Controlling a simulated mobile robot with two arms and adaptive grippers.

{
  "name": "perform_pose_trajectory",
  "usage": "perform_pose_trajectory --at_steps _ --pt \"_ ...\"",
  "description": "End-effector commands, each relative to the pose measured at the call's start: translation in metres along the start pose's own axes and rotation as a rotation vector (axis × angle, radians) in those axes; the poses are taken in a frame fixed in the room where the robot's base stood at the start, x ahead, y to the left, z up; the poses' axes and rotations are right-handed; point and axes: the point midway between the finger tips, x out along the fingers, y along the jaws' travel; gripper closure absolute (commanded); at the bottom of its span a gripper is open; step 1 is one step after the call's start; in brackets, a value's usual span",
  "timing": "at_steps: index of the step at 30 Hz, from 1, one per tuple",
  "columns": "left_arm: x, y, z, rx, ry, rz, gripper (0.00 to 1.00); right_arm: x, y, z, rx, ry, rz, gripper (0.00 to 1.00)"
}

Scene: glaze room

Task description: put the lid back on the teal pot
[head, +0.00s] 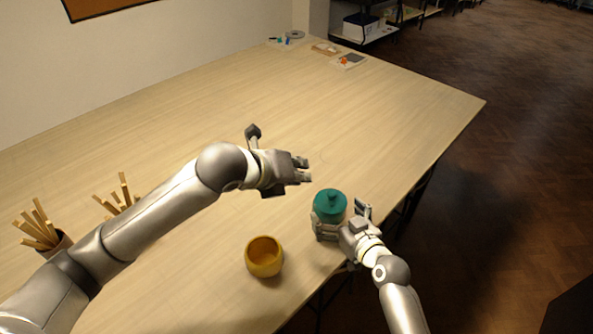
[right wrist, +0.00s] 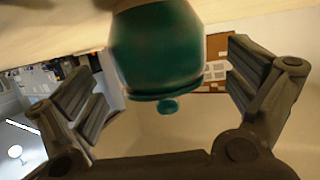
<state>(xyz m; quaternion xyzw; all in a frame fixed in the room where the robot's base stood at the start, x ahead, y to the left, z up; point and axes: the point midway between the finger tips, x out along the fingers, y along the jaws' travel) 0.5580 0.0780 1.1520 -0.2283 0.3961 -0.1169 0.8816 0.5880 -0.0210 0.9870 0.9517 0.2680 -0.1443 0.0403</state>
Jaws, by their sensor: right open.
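The teal pot (head: 327,213) stands upright near the table's right edge. A teal lid with a round knob (head: 332,197) shows on its top. In the right wrist view the pot (right wrist: 155,50) appears upside down, with the lid's knob (right wrist: 168,106) below its rim. My right gripper (head: 342,219) is open, its fingers on either side of the pot; in the wrist view a gap shows between each finger and the pot. My left gripper (head: 304,170) is above the table, up and left of the pot, with nothing visible in it; its finger opening is unclear.
An open ochre pot (head: 264,262) stands on the table left of my right gripper. Cups of wooden sticks (head: 38,226) stand at the left, partly behind my left arm. Small items (head: 345,60) lie at the far end. The table's middle (head: 250,105) is clear.

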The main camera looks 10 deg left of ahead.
Motion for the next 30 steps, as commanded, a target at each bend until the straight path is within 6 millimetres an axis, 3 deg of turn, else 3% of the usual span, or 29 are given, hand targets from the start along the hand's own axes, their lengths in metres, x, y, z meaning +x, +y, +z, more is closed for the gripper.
perform_pose_trajectory --at_steps 6,15,30 --pt "0.0 0.0 0.0 0.0 0.0 0.0 0.86 -0.038 0.001 0.002 -0.003 -0.003 0.001 0.0" --pt "0.0 0.0 0.0 0.0 0.0 0.0 0.86 -0.074 0.0 0.001 -0.002 -0.002 0.0 0.0" --pt "0.001 0.0 0.0 0.0 0.0 0.0 0.86 -0.08 0.0 0.001 -0.001 -0.001 -0.001 0.0"
